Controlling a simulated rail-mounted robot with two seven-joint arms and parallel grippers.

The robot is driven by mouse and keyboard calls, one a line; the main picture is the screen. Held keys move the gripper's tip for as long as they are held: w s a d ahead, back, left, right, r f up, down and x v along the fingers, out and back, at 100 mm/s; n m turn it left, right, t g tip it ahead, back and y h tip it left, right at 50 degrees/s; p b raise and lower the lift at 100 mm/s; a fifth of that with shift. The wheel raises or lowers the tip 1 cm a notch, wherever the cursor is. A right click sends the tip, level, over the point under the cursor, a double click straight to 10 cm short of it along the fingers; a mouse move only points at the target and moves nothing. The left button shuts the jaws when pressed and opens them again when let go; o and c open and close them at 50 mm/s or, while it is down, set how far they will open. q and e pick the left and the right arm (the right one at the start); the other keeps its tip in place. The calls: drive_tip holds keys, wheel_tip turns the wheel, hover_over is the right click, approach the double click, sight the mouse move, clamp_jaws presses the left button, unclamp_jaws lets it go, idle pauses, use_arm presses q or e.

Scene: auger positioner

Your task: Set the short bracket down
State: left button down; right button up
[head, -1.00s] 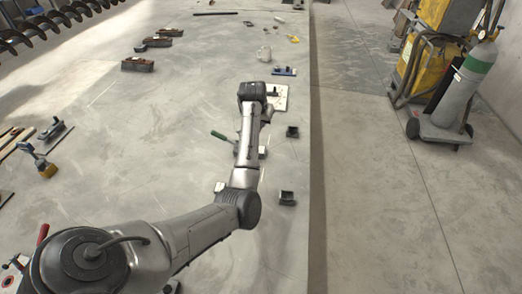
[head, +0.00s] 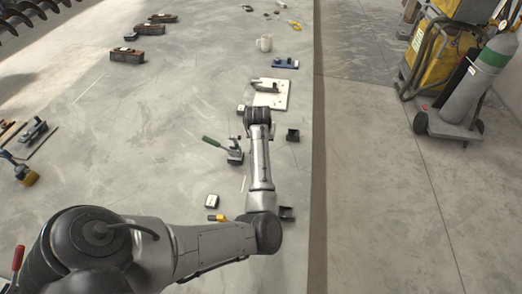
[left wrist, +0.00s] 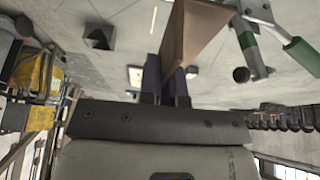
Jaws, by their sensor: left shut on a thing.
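In the left wrist view, my left gripper (left wrist: 165,74) has its dark fingers shut on the short bracket (left wrist: 198,32), a brown wedge-shaped piece that extends up from the fingertips. In the head view, my left wrist is over the grey table just in front of a white plate (head: 283,101) with a dark-handled piece on it. The wrist hides the fingertips and the bracket there. I cannot tell how high the bracket is above the surface. My right gripper is not in view.
The table's middle left is clear.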

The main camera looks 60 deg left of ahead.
use_arm(q)
drive_tip(key=f, duration=0.2)
drive_tip(key=shift+s+d+f, duration=0.15)
drive_tip(key=shift+d+f, duration=0.05)
drive_tip(key=shift+f, duration=0.1)
drive_tip(key=shift+a+f+b, duration=0.1)
drive_tip(key=shift+f+b, duration=0.2)
drive_tip(key=shift+f, duration=0.15)
wheel_tip(320, 180, down, 4)
drive_tip(key=shift+f+b, duration=0.1)
drive_tip(key=shift+b, duration=0.4)
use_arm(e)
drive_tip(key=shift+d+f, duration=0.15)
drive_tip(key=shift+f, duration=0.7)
use_arm(q)
drive_tip(key=shift+f, duration=0.1)
drive_tip(key=c, duration=1.8)
unclamp_jaws()
drive_tip(key=shift+f, duration=0.15)
drive_tip(key=o, duration=0.5)
